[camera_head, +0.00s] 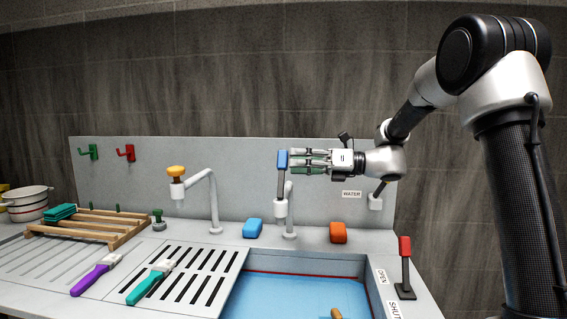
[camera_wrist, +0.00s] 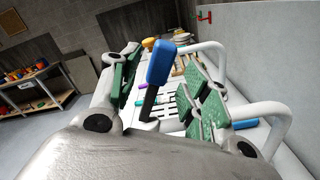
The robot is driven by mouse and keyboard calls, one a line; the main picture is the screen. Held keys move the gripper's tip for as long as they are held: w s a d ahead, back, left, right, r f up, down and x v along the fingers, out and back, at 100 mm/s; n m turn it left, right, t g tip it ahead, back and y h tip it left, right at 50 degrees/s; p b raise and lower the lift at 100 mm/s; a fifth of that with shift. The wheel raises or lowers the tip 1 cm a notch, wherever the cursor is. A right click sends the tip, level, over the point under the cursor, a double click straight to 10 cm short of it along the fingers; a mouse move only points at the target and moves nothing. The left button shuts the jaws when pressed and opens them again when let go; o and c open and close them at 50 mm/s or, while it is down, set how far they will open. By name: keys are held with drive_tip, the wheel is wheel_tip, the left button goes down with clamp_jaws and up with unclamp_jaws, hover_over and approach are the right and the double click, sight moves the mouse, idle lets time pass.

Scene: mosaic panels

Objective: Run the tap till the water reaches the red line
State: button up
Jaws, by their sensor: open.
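The sink basin (camera_head: 372,290) holds blue water (camera_head: 290,297). A red line (camera_head: 300,274) runs along its inner wall, and the water surface looks close to it. The tap (camera_head: 290,207) behind the basin has an upright blue lever (camera_head: 283,160). My gripper (camera_head: 303,161) reaches in from the right with its fingers at the lever. In the wrist view the blue lever (camera_wrist: 161,65) stands between the spread green pads of my gripper (camera_wrist: 165,92), apparently apart from both. I see no clear water stream.
A red lever (camera_head: 405,265) stands at the right between OPEN and SHUT labels. A blue sponge (camera_head: 253,229) and an orange sponge (camera_head: 338,232) sit behind the basin. A yellow-knobbed tap (camera_head: 208,195), wooden rack (camera_head: 90,227) and two brushes (camera_head: 97,275) are left. A small object floats (camera_head: 336,313).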

sight(283, 162)
drive_tip(key=shift+w+a, duration=0.2)
drive_tip(key=shift+a, duration=0.9)
drive_tip(key=shift+w+a, duration=0.2)
drive_tip(key=shift+a, duration=0.9)
